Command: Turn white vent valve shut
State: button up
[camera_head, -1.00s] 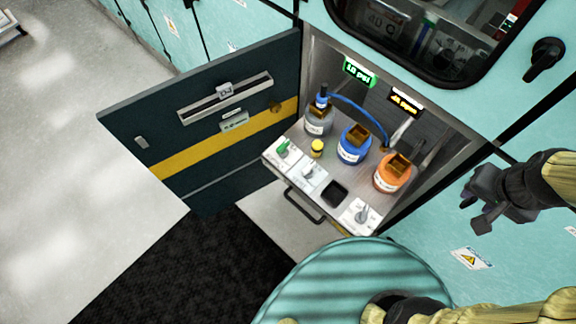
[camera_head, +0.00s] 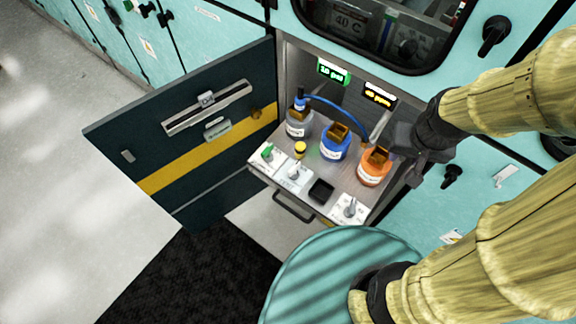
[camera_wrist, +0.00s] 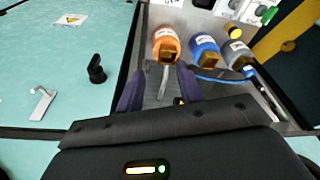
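A pale grey-white lever handle (camera_head: 379,126) stands behind the orange bottle inside the open cabinet. In the wrist view this lever (camera_wrist: 164,80) lies between my two fingers; I cannot tell if they touch it. My gripper (camera_head: 410,160) is at the cabinet's right edge, right of the orange bottle (camera_head: 374,166). In the wrist view my gripper (camera_wrist: 160,85) is open, with its dark fingers apart. Other pale knobs sit on the white front plates, one in the middle (camera_head: 295,172) and one at right (camera_head: 350,208).
A blue bottle (camera_head: 336,143) and a grey bottle (camera_head: 299,123) with a blue hose stand left of the orange one. The open dark door (camera_head: 190,150) is at left. Displays read 10 psi and ppm.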

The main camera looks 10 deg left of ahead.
jog(key=n+g, duration=0.3)
jog(key=n, duration=2.9)
send_over(294, 167)
notch_tip(294, 167, down, 11)
jog(key=shift+w+f+p, duration=0.1)
jog(key=shift+f+p, duration=0.05)
jog(key=shift+p, duration=0.25)
jog(key=shift+f, duration=0.1)
jog(key=shift+m, duration=0.3)
notch_tip(294, 167, down, 17)
jog(key=shift+f, duration=0.15)
